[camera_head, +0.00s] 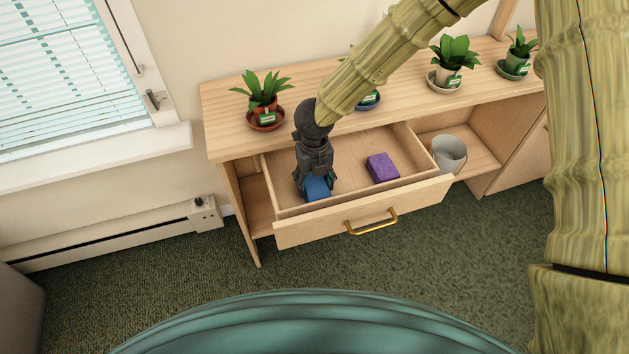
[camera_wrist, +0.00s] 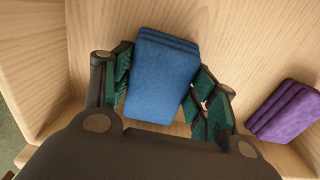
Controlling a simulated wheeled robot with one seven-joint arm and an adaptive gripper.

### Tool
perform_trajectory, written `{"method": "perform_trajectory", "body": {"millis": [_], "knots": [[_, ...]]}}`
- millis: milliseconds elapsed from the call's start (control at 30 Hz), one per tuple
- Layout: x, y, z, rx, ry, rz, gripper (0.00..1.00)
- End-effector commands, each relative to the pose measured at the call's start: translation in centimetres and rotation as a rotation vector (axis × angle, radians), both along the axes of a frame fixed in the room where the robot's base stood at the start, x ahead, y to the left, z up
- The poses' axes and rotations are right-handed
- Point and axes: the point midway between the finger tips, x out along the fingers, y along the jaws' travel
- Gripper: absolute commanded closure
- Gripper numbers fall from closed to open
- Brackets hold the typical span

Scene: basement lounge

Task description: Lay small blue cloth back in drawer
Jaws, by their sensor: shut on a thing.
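The small blue cloth (camera_head: 317,187) is folded and sits at the left part of the open drawer (camera_head: 419,193). In the wrist view the blue cloth (camera_wrist: 161,75) lies between the two green-padded fingers of my gripper (camera_wrist: 163,95). My gripper (camera_head: 315,182) points down into the drawer and is shut on the cloth. Whether the cloth touches the drawer floor (camera_wrist: 240,50) cannot be told. A folded purple cloth (camera_head: 382,167) lies in the drawer to the right, apart from my gripper; it also shows in the wrist view (camera_wrist: 284,111).
Several potted plants, one in a terracotta pot (camera_head: 265,110), stand on the cabinet top (camera_head: 225,120). A grey bucket (camera_head: 449,153) stands on the open shelf right of the drawer. The brass handle (camera_head: 372,224) is on the drawer's front. The drawer floor between the cloths is clear.

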Motion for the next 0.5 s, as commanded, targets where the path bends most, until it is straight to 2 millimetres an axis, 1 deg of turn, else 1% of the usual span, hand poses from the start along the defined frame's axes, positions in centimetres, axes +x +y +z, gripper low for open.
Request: {"method": "perform_trajectory", "body": {"millis": [167, 200, 267, 300, 500], "knots": [[-0.05, -0.03, -0.05, 0.000, 0.001, 0.000, 0.61], [-0.05, -0.03, -0.04, 0.000, 0.001, 0.000, 0.34], [-0.05, -0.04, -0.03, 0.000, 0.001, 0.000, 0.23], [-0.05, -0.04, -0.03, 0.000, 0.001, 0.000, 0.20], [-0.04, -0.03, -0.02, 0.000, 0.001, 0.000, 0.20]]}}
